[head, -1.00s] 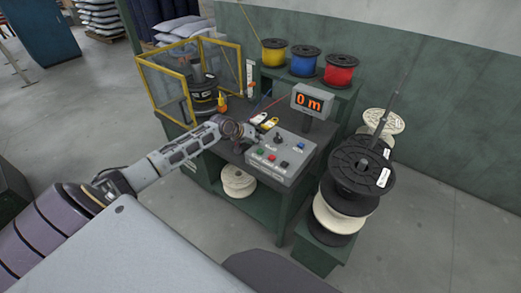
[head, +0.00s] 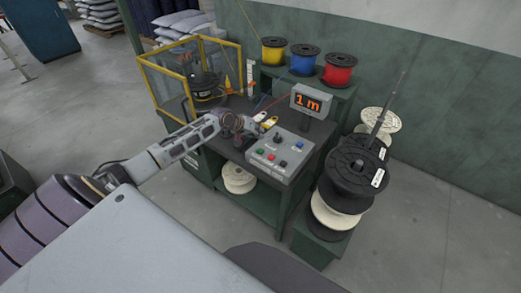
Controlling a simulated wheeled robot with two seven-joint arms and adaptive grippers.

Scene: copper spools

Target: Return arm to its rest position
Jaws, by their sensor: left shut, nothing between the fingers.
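My left arm (head: 178,148) comes in from the left and reaches over the dark workbench. My left gripper (head: 243,139) is shut and empty at its end, small in the picture, left of the grey control box (head: 279,152). I cannot tell whether it touches the bench or the box. The control box has several coloured buttons. The display (head: 311,102) behind it reads "1 m". My right gripper is not in view.
Yellow (head: 274,51), blue (head: 304,61) and red (head: 338,69) spools stand on the rear shelf. A yellow-framed guard (head: 163,97) encloses the bench's left end. Stacked black and white spools (head: 353,172) stand at right. Open floor lies beyond them.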

